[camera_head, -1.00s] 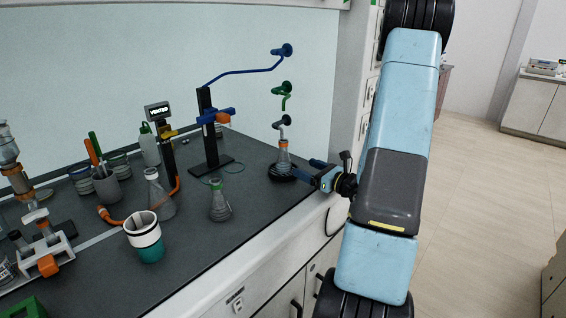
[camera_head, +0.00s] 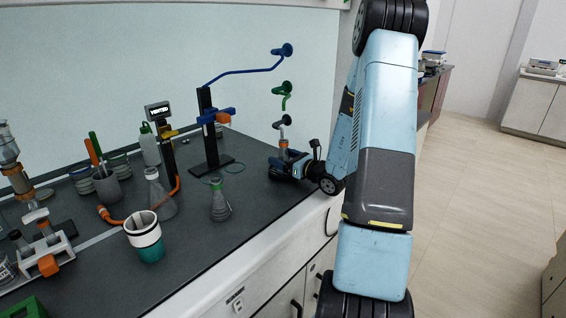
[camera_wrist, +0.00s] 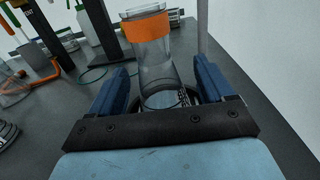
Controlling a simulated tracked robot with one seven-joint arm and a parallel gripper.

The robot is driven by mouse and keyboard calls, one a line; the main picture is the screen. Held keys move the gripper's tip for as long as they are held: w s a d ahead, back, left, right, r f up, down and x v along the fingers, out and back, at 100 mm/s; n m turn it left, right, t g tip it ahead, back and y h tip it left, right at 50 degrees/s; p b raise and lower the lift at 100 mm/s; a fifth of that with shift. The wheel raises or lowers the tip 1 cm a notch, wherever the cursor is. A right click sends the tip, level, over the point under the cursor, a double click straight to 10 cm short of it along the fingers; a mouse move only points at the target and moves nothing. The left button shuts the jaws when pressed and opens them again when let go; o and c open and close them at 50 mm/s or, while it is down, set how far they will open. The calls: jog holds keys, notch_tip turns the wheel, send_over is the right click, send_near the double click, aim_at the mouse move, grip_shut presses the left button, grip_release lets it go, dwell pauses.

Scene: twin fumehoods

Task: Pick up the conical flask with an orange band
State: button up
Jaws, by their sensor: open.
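The conical flask with an orange band (camera_wrist: 148,42) is clear glass and stands upright between the two blue fingers of my gripper (camera_wrist: 158,88) in the wrist view. In the head view only the flask's neck and orange band (camera_head: 283,145) show. My gripper (camera_head: 288,168) and wrist hide its lower part at the right end of the dark bench.
A green-banded flask (camera_head: 220,200) stands left on the bench (camera_head: 190,240). Behind it is a black stand (camera_head: 207,130) with a blue clamp. Blue, green and grey taps (camera_head: 284,88) project from the back wall above the orange-banded flask. A white and teal cup (camera_head: 147,240) stands nearer the front.

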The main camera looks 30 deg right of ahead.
jog(key=shift+c, duration=0.5)
jog(key=c, duration=1.1)
jog(key=shift+r, duration=0.55)
notch_tip(320, 180, up, 2)
jog(key=shift+r, duration=0.1)
jog(key=s+d+r, duration=0.1)
jog(key=s+r, duration=0.9)
jog(key=s, duration=0.4)
send_near(287, 151)
jog(key=x, duration=0.2)
jog(key=r+x, duration=0.1)
jog(key=x, duration=0.2)
jog(key=shift+w+r, duration=0.1)
jog(key=shift+w, duration=0.15)
jog(key=shift+w+g, duration=0.15)
jog(key=shift+g, duration=0.25)
